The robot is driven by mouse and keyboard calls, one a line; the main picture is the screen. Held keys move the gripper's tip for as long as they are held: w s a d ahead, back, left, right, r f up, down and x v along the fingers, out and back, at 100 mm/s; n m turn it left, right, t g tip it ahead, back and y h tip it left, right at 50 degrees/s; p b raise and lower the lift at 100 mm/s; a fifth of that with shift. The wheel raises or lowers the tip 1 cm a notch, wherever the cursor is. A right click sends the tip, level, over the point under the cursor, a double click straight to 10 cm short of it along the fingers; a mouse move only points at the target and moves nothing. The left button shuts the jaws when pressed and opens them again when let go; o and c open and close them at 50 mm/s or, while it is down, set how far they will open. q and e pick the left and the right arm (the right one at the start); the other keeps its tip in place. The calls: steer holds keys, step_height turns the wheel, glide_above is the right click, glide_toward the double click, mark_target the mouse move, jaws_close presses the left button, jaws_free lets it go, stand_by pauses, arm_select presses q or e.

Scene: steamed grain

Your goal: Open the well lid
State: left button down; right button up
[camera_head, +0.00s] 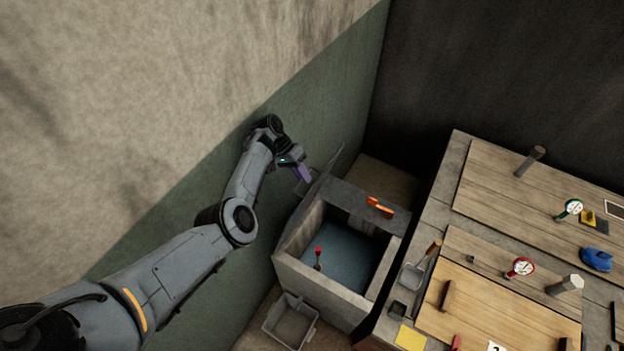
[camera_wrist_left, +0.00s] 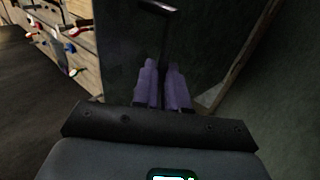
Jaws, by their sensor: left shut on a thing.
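The well (camera_head: 295,273) is a grey box, open at the top, with blue-grey water (camera_head: 345,262) inside. Its lid (camera_head: 333,171) appears as a thin grey panel standing steeply tilted at the well's far left side, by the green wall. My left gripper (camera_head: 304,174) has purple fingers and is at this panel. In the left wrist view the purple fingers (camera_wrist_left: 163,85) are close together on a dark handle (camera_wrist_left: 158,9), whose bar runs down between them; the dark lid face (camera_wrist_left: 118,50) is behind. The exact grip point is partly hidden by the fingers. My right gripper does not show.
An orange object (camera_head: 380,206) lies on the well's far rim. A red-topped item (camera_head: 318,256) is inside the well. A grey bin (camera_head: 291,322) stands in front. A wooden worktable (camera_head: 490,205) with tools and gauges is at the right. The wall (camera_head: 330,95) is close behind the gripper.

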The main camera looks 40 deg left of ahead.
arm_select(q)
steer(key=shift+s+a+f, duration=0.15)
steer(key=shift+s+f, duration=0.2)
steer(key=shift+f, duration=0.2)
steer(key=c, duration=1.5)
jaws_free()
steer(key=o, duration=0.3)
steer(key=shift+s+d+f, duration=0.1)
steer(key=shift+s+d, duration=0.1)
steer(key=shift+o, duration=0.2)
steer(key=shift+r, duration=0.25)
